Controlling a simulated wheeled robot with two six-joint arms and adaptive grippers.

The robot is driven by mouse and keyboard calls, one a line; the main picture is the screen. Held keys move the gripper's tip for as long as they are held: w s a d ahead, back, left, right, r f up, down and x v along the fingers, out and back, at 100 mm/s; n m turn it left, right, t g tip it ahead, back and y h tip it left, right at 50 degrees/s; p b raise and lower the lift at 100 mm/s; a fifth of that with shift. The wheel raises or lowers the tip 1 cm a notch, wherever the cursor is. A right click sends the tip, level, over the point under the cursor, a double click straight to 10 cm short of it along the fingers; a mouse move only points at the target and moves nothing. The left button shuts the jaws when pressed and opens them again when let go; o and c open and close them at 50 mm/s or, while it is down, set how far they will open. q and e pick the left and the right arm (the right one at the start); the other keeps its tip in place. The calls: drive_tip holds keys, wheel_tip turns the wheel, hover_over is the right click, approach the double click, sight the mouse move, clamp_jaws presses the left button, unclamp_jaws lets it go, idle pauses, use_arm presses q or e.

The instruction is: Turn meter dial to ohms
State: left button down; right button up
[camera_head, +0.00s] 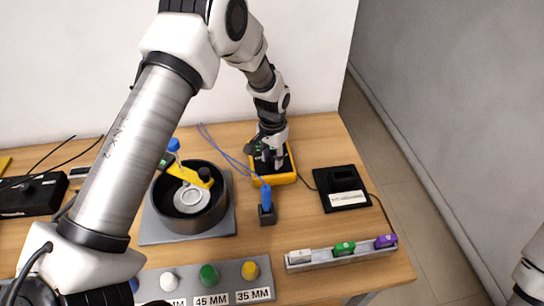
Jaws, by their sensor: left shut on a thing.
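The yellow meter (284,180) with a dark face lies on the wooden table, right of centre. My left arm comes in from the left and reaches down over it. My left gripper (271,162) is on the meter's face, with its fingers shut on the dial, which is mostly hidden by them. I cannot read the dial's setting or the meter's markings. Part of my right arm shows at the lower right edge; its gripper is out of view.
A dark round pot (188,212) stands on a grey plate. A blue-handled tool stands in a small black holder (267,215). A black cradle (341,189) lies right of the meter. A rack with coloured pieces (340,255) and a labelled rail (213,284) lie in front.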

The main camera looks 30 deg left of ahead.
sight(273, 159)
use_arm(q)
drive_tip(key=shift+s+f, duration=0.1)
drive_tip(key=shift+f, duration=0.1)
idle(0.3)
drive_tip(key=c, duration=0.8)
unclamp_jaws()
drive_tip(key=shift+c, duration=0.2)
drive_tip(key=shift+o, duration=0.4)
drive_tip(key=shift+w, duration=0.2)
drive_tip(key=shift+r, duration=0.15)
wheel_tip(273, 159, up, 12)
